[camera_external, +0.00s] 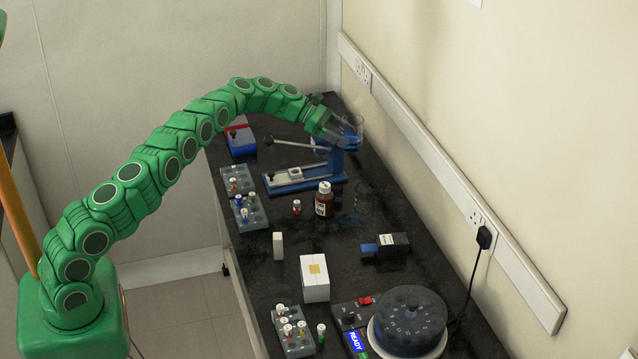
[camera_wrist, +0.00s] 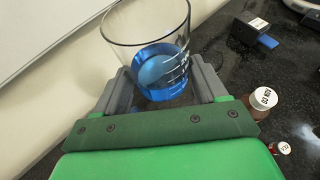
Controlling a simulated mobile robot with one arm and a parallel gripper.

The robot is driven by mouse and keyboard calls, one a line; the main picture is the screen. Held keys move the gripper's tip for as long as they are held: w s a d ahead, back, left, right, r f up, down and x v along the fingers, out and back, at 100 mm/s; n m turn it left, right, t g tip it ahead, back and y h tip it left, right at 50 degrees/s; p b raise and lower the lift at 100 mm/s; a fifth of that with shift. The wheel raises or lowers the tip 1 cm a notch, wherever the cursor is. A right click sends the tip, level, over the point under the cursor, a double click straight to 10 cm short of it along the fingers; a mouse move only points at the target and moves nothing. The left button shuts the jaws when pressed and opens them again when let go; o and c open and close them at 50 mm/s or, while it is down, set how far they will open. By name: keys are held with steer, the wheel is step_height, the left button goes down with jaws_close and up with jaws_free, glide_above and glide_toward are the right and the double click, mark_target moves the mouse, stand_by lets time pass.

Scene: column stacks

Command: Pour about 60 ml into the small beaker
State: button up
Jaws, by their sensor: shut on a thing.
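My gripper (camera_external: 333,131) is shut on a clear glass beaker (camera_external: 357,124) holding blue liquid. In the wrist view the beaker (camera_wrist: 147,22) sits between the two grey fingers (camera_wrist: 158,88), with white graduation marks on its side and the blue liquid in its lower part. It is held above the back of the bench, near a blue stand. A faint, clear glass vessel (camera_external: 363,199), perhaps the small beaker, stands on the dark bench right of a brown bottle; its outline is hard to make out.
The brown bottle with white cap (camera_external: 324,201) and a red vial (camera_external: 297,208) stand nearby. The blue stand (camera_external: 310,182) with a metal arm is under my gripper. Vial racks (camera_external: 250,213), a white box (camera_external: 314,278) and a centrifuge (camera_external: 410,320) stand further forward. The wall is close on the right.

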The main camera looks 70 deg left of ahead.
mark_target(346, 151)
stand_by(0.4)
steer(key=shift+d+f+m+g+y, duration=0.2)
steer(key=shift+d+m+g+y, duration=0.2)
steer(key=shift+d+m+y, duration=0.25)
steer(key=shift+d+f+m+y, duration=0.7)
steer(key=shift+f+y, duration=0.15)
steer(key=shift+y, duration=0.4)
steer(key=shift+d+f+m+g+y, duration=0.2)
steer(key=shift+d+m+g+y, duration=0.2)
steer(key=shift+d+y, duration=0.25)
steer(key=shift+d+f+y, duration=0.15)
steer(key=shift+f+y, duration=0.1)
steer(key=shift+y, duration=0.1)
steer(key=f+y, duration=0.1)
steer(key=f+m+y, duration=0.1)
steer(key=f, duration=0.1)
steer(key=shift+d+f+m, duration=0.2)
steer(key=shift+m, duration=0.05)
steer(key=shift+d+f+m+y, duration=0.15)
steer(key=shift+m+y, duration=0.15)
steer(key=shift+y, duration=0.6)
steer(key=shift+d+r+m+y+p, duration=0.1)
steer(key=shift+r+m+y+p, duration=0.25)
steer(key=shift+y+p, duration=0.3)
